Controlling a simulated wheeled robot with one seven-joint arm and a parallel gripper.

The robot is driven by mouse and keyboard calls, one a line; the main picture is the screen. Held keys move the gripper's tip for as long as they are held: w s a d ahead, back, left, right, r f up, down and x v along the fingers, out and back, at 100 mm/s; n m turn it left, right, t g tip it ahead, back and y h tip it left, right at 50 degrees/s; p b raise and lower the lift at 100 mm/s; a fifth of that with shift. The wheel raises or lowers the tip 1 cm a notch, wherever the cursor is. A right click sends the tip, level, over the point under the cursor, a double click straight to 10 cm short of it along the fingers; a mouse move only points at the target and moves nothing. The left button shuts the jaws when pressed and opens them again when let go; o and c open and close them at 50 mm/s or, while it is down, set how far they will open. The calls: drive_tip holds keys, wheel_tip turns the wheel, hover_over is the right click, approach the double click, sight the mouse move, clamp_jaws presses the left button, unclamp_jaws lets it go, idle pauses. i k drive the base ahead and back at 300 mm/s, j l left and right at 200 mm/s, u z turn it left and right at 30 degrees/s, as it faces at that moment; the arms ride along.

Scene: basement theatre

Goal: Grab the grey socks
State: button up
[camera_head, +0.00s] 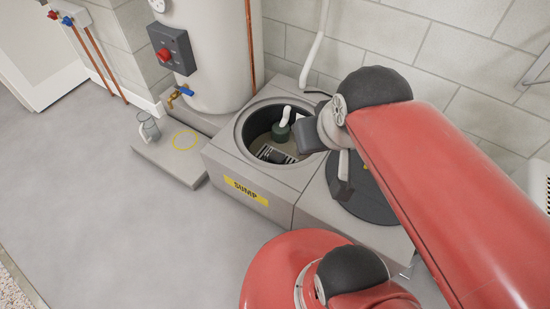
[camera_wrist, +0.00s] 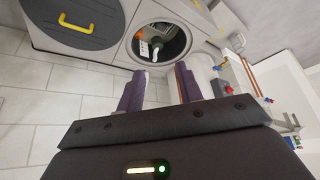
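I cannot clearly make out grey socks in either view. A dark item with light stripes (camera_head: 276,154) lies at the bottom of the open sump pit (camera_head: 243,137); I cannot tell whether it is the socks. In the head view my wrist is above the right side of the sump, partly hiding the dark round lid (camera_head: 370,205).
A green pump (camera_head: 281,132) with a white pipe (camera_head: 315,45) stands in the pit. A white tank (camera_head: 220,50) stands behind, to the left. A grey jug-like container (camera_head: 149,127) stands on a low slab (camera_head: 160,157). The floor at left is clear. A block wall is behind.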

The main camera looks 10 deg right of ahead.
sight(270, 156)
drive_tip(key=i+j+z, duration=0.1)
drive_tip(key=j, duration=0.2)
drive_tip(key=i+j+z, duration=0.2)
drive_tip(key=j, duration=0.4)
drive_tip(key=i+j, duration=0.2)
drive_tip(key=j, duration=0.15)
drive_tip(key=z, duration=0.05)
